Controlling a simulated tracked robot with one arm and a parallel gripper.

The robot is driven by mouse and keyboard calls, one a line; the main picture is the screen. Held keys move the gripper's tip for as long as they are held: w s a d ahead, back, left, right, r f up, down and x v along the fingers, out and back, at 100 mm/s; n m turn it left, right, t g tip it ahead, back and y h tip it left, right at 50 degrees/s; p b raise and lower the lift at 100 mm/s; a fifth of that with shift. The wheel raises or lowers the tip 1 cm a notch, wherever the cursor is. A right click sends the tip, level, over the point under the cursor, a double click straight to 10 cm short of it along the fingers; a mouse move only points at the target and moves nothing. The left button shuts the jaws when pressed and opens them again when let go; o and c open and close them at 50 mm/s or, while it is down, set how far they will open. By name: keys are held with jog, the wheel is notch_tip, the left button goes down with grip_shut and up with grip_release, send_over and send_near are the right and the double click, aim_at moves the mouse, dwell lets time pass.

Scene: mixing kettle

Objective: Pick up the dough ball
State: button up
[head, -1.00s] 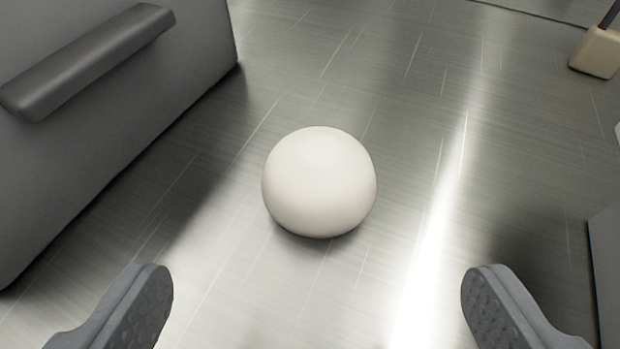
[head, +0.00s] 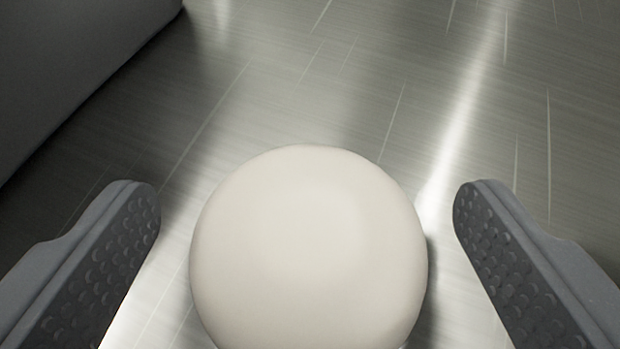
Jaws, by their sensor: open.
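The dough ball (head: 309,255) is a smooth, off-white round lump on the brushed metal surface. It fills the lower middle of the head view, and its bottom is cut off by the frame edge. My gripper (head: 307,205) is open, with one grey, dimpled finger on each side of the ball. A gap shows between the ball and each finger, so neither appears to touch it. The gap on the left looks about as wide as the one on the right.
The scratched metal surface (head: 400,90) is clear beyond the ball and to the right. A dark grey box-like body (head: 70,70) stands at the upper left, with its lower edge running diagonally.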

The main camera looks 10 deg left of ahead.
jog(key=shift+w+f, duration=0.3)
jog(key=shift+w, duration=0.25)
jog(key=c, duration=1.1)
jog(key=shift+r, duration=0.15)
